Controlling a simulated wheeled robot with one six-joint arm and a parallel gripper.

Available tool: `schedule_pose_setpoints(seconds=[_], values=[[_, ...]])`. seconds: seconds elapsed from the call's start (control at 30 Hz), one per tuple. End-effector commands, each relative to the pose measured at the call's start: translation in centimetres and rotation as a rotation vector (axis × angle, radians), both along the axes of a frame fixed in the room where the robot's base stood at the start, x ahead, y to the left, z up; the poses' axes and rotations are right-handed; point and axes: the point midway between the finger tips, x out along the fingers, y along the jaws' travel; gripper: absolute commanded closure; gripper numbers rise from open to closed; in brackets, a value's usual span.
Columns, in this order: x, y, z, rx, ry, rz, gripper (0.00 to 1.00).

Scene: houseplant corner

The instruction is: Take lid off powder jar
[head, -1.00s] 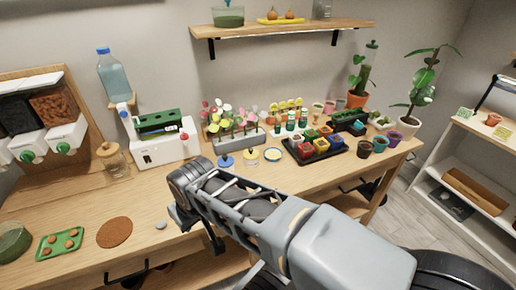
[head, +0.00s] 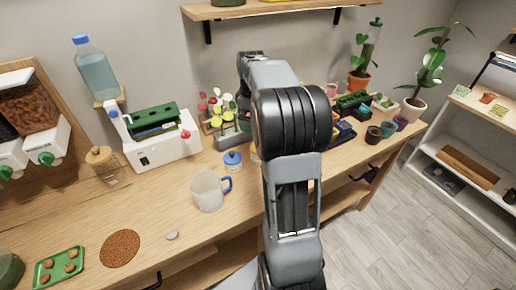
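A small jar with a blue lid (head: 233,160) stands upright on the wooden table, behind the glass mug and left of my arm. A sliver of a yellow-topped jar (head: 255,153) shows at the arm's left edge, mostly hidden. A glass jar with a rounded cork-coloured lid (head: 101,157) stands further left, its lid on. I cannot tell which of these is the powder jar. My arm rises through the middle of the view, and my gripper does not show.
A clear mug with a blue handle (head: 207,191) stands left of my arm. A white machine with a green rack (head: 160,138), a flower rack (head: 232,137) and dark pots (head: 374,135) line the back. A brown round mat (head: 120,249) and green tray (head: 59,266) lie front left.

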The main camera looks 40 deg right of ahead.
Motion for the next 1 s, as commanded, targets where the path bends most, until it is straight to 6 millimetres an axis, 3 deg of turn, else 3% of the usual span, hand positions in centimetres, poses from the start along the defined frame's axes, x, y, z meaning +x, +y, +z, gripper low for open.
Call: schedule_pose_setpoints(seconds=[0.1,0.23,0.6,1.0], values=[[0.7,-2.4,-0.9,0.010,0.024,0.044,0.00],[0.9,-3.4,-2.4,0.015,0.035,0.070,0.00],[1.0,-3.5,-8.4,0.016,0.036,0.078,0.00],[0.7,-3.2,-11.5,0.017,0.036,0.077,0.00]])
